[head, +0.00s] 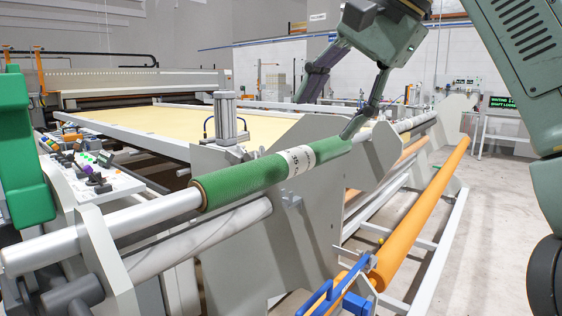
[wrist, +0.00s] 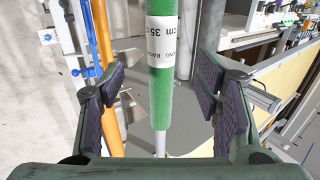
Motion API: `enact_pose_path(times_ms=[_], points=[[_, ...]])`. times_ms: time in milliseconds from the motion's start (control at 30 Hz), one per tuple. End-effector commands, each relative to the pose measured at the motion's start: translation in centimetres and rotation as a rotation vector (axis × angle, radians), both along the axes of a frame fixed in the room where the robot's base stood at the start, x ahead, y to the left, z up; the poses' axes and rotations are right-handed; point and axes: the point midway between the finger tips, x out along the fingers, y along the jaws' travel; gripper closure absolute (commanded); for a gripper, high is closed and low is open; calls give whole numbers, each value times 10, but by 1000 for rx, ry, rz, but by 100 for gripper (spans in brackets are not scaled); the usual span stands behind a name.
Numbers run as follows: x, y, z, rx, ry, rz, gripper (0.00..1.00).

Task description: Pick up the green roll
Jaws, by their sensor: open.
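The green roll (head: 243,182) sits around a long silver shaft (head: 110,233), with a white printed label (head: 299,160) near its right end. In the wrist view the green roll (wrist: 161,100) runs lengthwise up the picture, between the two fingers of my gripper (wrist: 160,76), with clear gaps on both sides. My gripper (head: 324,118) is open and empty in the head view, above the roll's right end. One fingertip overlaps that end in the picture; I cannot tell if it touches.
An orange roller (head: 425,215) slopes along the right side of the gantry frame. Grey side plates (head: 312,225) stand below the roll. A pneumatic cylinder (head: 225,118) rises just behind it. A blue clamp (head: 335,298) is at the front. Bare floor (head: 490,260) lies to the right.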

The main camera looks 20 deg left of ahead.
Motion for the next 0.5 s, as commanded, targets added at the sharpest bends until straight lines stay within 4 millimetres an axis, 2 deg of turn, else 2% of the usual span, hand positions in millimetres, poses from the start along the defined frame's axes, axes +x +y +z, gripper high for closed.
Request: enact_pose_path(times_ms=[100,500], points=[[4,11,-21,2,0,6,42],[12,36,-53,2,1,5,42]])
